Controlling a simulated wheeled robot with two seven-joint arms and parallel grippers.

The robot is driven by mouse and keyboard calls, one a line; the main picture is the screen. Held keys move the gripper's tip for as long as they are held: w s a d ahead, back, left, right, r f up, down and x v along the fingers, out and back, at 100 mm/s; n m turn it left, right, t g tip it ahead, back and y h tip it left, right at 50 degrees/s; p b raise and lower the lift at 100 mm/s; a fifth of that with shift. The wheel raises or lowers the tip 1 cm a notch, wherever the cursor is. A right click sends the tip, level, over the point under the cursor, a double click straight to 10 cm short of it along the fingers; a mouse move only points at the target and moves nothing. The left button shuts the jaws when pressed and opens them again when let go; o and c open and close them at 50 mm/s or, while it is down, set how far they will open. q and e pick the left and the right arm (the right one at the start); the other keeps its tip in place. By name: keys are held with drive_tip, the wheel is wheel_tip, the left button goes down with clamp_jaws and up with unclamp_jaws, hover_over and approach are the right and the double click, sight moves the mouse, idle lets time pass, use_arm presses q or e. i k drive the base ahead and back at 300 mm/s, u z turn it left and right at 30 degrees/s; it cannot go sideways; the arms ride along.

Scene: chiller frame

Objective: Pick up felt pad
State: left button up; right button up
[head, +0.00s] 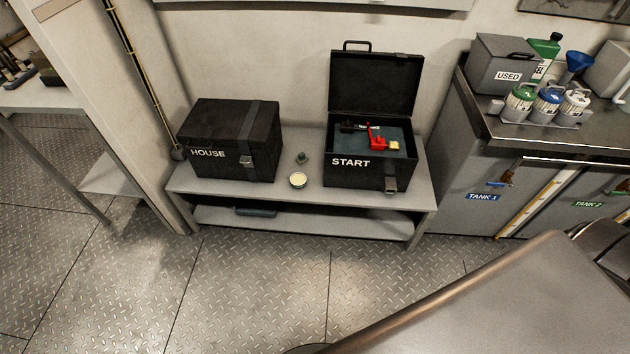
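I cannot tell for sure which thing is the felt pad. A small round cream-topped piece (298,180) lies on the grey bench (272,191), between two black boxes. It may be the felt pad or a small tin. A small dark green object (301,158) sits just behind it. The box marked START (349,172) has its lid up. Inside it are a red part (377,137) and a small cream block (394,146) on a dark blue-grey surface. Neither of my grippers is in view.
The closed box marked HOUSE (222,140) stands at the bench's left. A dark flat item (255,210) lies on the lower shelf. On the right, a counter (475,125) bears bottles and a USED bin (497,63). A large grey surface fills the lower right. Floor before the bench is clear.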

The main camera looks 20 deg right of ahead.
sight(302, 158)
drive_tip(key=u, duration=0.15)
drive_tip(key=k, duration=0.2)
drive_tip(key=z, duration=0.65)
drive_tip(key=i, duration=1.5)
drive_tip(key=u, duration=0.85)
